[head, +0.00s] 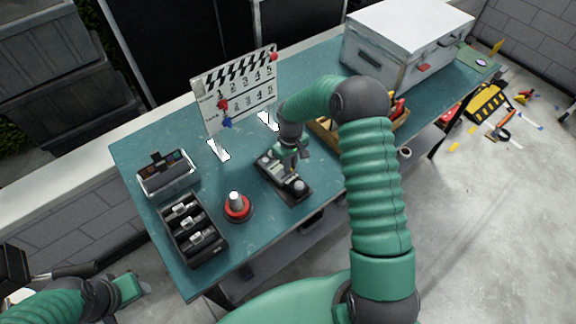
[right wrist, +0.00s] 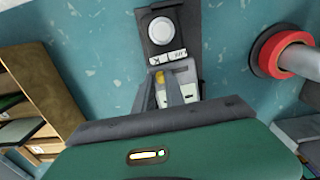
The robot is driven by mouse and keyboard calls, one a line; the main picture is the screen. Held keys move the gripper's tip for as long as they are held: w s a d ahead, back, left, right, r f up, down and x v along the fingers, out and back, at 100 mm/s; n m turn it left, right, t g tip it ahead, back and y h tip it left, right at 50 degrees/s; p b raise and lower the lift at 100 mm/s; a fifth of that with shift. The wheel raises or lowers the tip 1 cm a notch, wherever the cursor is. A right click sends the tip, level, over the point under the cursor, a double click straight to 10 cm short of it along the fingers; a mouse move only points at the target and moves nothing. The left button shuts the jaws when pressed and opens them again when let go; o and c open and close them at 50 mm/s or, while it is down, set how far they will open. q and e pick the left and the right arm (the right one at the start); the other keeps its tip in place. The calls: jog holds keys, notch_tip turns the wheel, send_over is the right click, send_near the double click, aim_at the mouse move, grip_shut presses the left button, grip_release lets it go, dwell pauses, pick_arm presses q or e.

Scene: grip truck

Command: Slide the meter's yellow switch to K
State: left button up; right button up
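The meter (head: 297,188) is a dark, narrow device lying on the teal table. In the right wrist view it shows a round pale dial (right wrist: 161,29), small white labels and a light panel. Its yellow switch (right wrist: 160,98) shows between the two grey fingers of my right gripper (right wrist: 161,84). The fingers lie close on either side of the switch; whether they press on it I cannot tell. In the head view my right gripper (head: 288,154) is over the meter and hides part of it. My left gripper (head: 128,288) is at the lower left, off the table, its fingers unclear.
A black tray (head: 193,230) and a metal box (head: 167,176) are farther left. A clapperboard (head: 238,90) stands behind, a white case (head: 400,45) at back right. A wooden organizer (right wrist: 38,95) is near my right gripper.

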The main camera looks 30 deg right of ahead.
jog(key=o, duration=0.3)
jog(key=shift+d, duration=0.1)
jog(key=shift+o, duration=0.2)
jog(key=shift+d, duration=0.1)
notch_tip(320, 180, up, 17)
jog(key=b, duration=0.1)
jog(key=shift+f, duration=0.2)
jog(key=s+a+f+t, duration=0.1)
jog(key=s+a+f, duration=0.1)
jog(key=s+a, duration=0.4)
jog(key=s+a+f+m+t, duration=0.1)
jog(key=s+a+f, duration=0.2)
jog(key=s+a, duration=0.4)
jog(key=shift+s+a+m+t, duration=0.25)
jog(key=shift+s+m+t, duration=0.05)
jog(key=shift+s, duration=1.85)
